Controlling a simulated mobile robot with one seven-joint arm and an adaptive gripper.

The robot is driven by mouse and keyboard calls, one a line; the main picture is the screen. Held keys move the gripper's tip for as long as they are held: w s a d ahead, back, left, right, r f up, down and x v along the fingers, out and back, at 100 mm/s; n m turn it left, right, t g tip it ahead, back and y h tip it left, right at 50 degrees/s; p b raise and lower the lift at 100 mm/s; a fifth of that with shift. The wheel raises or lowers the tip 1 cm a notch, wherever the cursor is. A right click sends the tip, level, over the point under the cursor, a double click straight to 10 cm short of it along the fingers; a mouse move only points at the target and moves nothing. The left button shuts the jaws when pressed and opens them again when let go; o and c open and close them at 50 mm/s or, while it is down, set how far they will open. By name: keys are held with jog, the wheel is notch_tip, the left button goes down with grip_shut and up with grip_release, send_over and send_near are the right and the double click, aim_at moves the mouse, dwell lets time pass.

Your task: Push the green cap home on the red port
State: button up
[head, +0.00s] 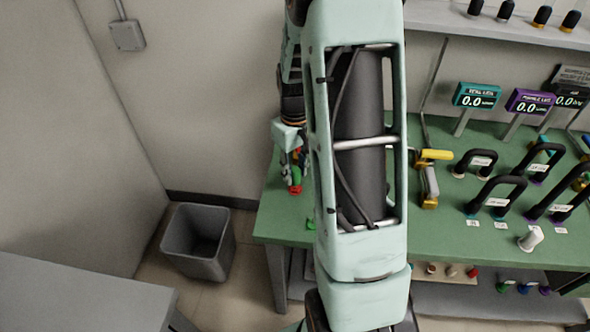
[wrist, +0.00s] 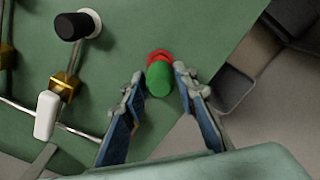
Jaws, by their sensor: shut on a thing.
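The green cap (wrist: 159,80) is between the two fingers of my gripper (wrist: 159,73) in the wrist view, and the gripper is shut on it. The red port (wrist: 158,55) shows as a red rim just beyond the cap, which covers part of it. The cap overlaps the port in this view; I cannot tell whether it is seated or how deep. In the head view my gripper (head: 291,166) is low over the bench's left end, with the red port (head: 295,189) just below the green cap (head: 296,171); both are small there.
The green bench (head: 450,235) has its left edge close to the port. A grey bin (head: 198,245) stands on the floor to the left. Pipework with a black knob (wrist: 76,25) and a white handle (wrist: 47,115) lies left in the wrist view. Black-handled units (head: 495,195) stand farther right.

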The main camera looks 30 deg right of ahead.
aim_at(295, 169)
jog(key=shift+f+b, duration=0.85)
jog(key=shift+f, duration=0.4)
jog(key=o, duration=1.1)
jog(key=shift+o, duration=0.2)
notch_tip(295, 169, up, 12)
jog(key=shift+r, duration=0.1)
